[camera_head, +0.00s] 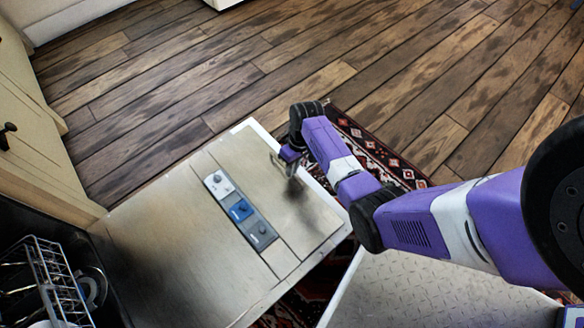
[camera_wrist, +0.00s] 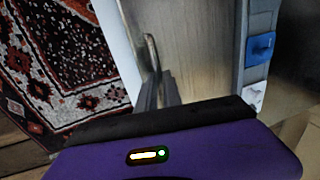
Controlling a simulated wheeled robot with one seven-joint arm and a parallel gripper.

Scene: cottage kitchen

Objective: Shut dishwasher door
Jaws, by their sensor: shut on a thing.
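The dishwasher door (camera_head: 165,235) hangs open, its steel face with a control strip (camera_head: 240,210) turned up towards the head camera. In the wrist view the door (camera_wrist: 200,45) fills the upper right. My gripper (camera_head: 287,160) is at the door's outer end, shut on the door's thin metal handle. The handle (camera_wrist: 152,50) shows in the wrist view rising from between my fingers (camera_wrist: 160,92). The exact contact is dark and partly hidden by my wrist.
The dishwasher's dark opening with a wire rack (camera_head: 50,285) is at the lower left. Cream cabinets (camera_head: 25,110) stand at the left. A red patterned rug (camera_head: 370,150) lies beneath the door. A pale speckled surface (camera_head: 430,295) is at lower right. The wooden floor beyond is clear.

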